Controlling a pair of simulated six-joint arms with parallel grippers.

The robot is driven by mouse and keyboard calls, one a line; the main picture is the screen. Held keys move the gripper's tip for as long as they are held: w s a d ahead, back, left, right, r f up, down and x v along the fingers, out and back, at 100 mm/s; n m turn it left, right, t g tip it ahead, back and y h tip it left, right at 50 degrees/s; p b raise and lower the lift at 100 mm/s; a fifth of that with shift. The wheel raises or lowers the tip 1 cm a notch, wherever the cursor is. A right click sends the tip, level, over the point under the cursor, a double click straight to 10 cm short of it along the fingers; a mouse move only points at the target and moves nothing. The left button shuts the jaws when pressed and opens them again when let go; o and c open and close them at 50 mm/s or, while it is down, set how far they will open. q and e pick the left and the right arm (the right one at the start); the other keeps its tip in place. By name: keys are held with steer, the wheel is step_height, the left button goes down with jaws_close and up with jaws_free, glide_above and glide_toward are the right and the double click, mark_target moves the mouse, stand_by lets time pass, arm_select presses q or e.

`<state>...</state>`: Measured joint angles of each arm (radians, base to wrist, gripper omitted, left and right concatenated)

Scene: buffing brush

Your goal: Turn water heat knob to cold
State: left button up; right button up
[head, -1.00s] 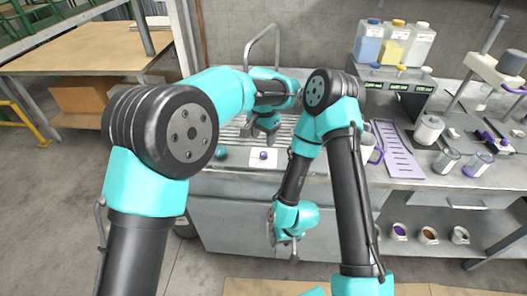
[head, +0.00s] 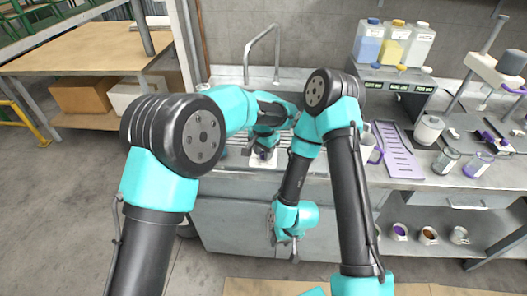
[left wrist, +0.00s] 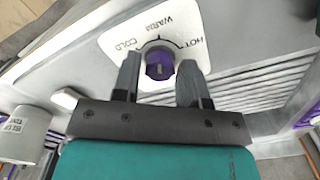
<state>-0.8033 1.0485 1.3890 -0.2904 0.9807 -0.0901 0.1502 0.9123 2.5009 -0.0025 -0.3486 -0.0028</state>
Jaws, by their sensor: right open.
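The water heat knob (left wrist: 158,66) is a purple knob on a white plate (left wrist: 181,22) marked COLD, WARM and HOT. In the left wrist view a small light mark shows on the knob's side nearest my gripper. My left gripper (left wrist: 159,64) is open, with one dark finger on each side of the knob; a gap shows to the right finger, and contact on the left is unclear. In the head view my left gripper (head: 264,150) is over the plate at the sink front. My right gripper (head: 293,246) is open and hangs low before the counter, away from the knob.
The ribbed metal sink counter (head: 228,172) lies around the plate, with a tall faucet (head: 263,47) behind. A purple tray (head: 398,148), a white mug (head: 368,146) and beakers (head: 446,160) stand to the right. A grey cup (left wrist: 22,133) shows at left in the wrist view.

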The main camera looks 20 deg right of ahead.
arm_select(q)
steer(key=c, duration=0.6)
steer(key=shift+n, duration=0.5)
steer(key=n, duration=1.1)
stand_by(0.4)
steer(key=o, duration=0.9)
